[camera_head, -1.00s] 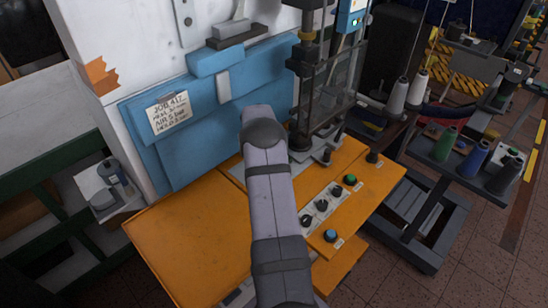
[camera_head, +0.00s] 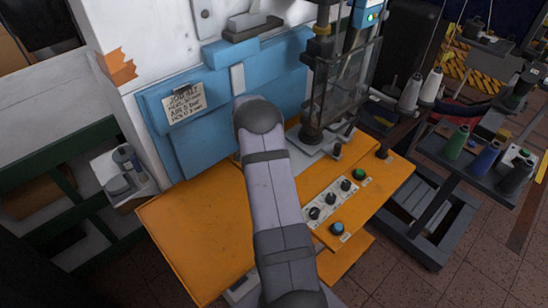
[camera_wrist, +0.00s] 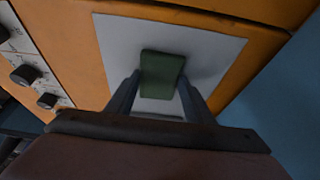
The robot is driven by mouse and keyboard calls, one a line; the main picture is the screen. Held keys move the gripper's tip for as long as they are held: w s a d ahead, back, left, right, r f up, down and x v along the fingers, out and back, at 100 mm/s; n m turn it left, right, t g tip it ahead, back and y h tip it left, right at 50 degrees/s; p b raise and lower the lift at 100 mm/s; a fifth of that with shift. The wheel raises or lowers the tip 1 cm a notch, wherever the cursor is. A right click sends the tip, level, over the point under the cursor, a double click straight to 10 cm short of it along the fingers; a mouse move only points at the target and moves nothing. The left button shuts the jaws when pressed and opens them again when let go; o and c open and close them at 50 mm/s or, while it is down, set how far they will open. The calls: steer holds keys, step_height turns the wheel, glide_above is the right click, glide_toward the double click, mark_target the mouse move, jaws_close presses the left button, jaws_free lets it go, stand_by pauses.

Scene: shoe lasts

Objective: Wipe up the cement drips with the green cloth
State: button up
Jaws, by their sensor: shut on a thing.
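In the wrist view, the green cloth (camera_wrist: 162,70) is a small dark-green folded pad between my gripper's fingers (camera_wrist: 160,82). My gripper is shut on it. The cloth is over a pale grey plate (camera_wrist: 215,50) set on the orange bench; whether it touches the plate I cannot tell. No cement drips can be made out on the visible part of the plate. In the head view, my arm hides the gripper, the cloth and most of the plate.
The orange bench top (camera_head: 205,235) is clear at the left. A control panel with knobs (camera_head: 330,200) lies right of my arm. A press column (camera_head: 318,90) stands behind it, and a blue padded panel (camera_head: 200,145) stands at the back. Thread cones (camera_head: 487,158) are at far right.

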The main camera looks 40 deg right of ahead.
steer(key=d, duration=0.2)
steer(key=shift+d, duration=0.35)
steer(key=shift+s+d+f+b, duration=0.1)
steer(key=shift+d+f+b, duration=0.05)
steer(key=shift+d+b, duration=0.2)
steer(key=shift+d, duration=0.8)
steer(key=shift+d+b, duration=0.6)
steer(key=shift+d, duration=0.85)
steer(key=shift+a+b, duration=0.15)
steer(key=shift+b, duration=0.25)
steer(key=shift+a+b, duration=1.1)
steer(key=shift+a, duration=2.45)
steer(key=v, duration=0.3)
steer(key=shift+d+p, duration=0.1)
steer(key=shift+p, duration=0.2)
steer(key=shift+r+p, duration=1.4)
steer(key=shift+r, duration=1.45)
